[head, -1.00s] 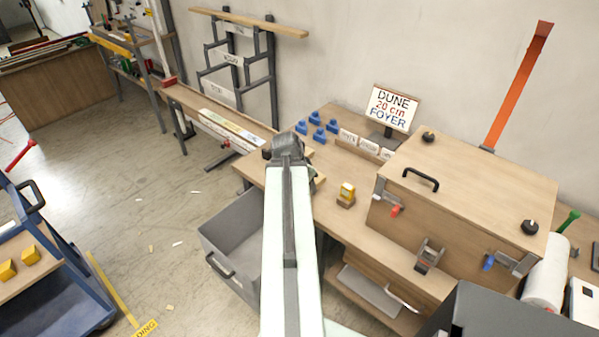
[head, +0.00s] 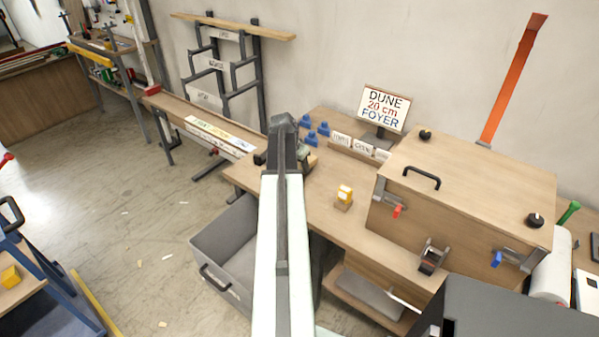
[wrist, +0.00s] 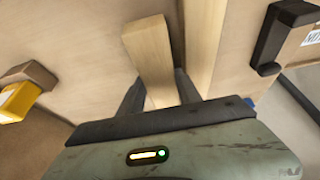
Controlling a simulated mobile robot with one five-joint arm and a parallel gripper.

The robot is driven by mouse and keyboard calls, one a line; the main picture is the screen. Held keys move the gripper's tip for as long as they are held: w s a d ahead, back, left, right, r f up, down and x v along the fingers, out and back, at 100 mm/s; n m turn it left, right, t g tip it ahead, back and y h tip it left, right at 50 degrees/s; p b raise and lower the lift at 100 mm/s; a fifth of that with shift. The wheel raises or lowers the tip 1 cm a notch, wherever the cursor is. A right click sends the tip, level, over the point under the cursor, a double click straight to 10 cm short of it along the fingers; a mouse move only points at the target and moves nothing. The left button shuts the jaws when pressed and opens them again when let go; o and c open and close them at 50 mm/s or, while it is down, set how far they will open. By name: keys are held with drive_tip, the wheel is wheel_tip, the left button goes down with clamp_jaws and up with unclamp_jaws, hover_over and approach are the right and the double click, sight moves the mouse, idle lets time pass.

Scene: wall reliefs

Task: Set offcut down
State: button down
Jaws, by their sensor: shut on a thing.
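The offcut (wrist: 150,55) is a short pale wooden strip in the wrist view. My gripper (wrist: 158,90) is shut on it, with a dark finger on each side. The offcut's far end points over a plain wooden surface (wrist: 80,45); I cannot tell whether it touches. A second pale wooden strip (wrist: 204,42) lies just right of it, apart from my fingers. In the head view my arm reaches over the workbench (head: 322,205), and its own links mostly hide the gripper and the offcut.
A yellow item on a wooden block (head: 344,197) stands right of my arm. Blue pieces (head: 322,129) and a sign (head: 382,108) stand behind. A large wooden box (head: 465,190) fills the bench's right. A grey bin (head: 228,245) is below, left.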

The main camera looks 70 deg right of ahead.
wheel_tip(320, 180, down, 2)
drive_tip(key=shift+f+b, duration=0.15)
drive_tip(key=shift+b, duration=0.35)
drive_tip(key=shift+r, duration=0.25)
drive_tip(key=shift+f, duration=0.2)
drive_tip(key=c, duration=1.1)
unclamp_jaws()
drive_tip(key=shift+r, duration=0.1)
drive_tip(key=shift+r+p, duration=0.2)
drive_tip(key=shift+p, duration=0.15)
drive_tip(key=p+v, duration=1.1)
drive_tip(key=shift+a+r, duration=0.2)
drive_tip(key=shift+r, duration=0.2)
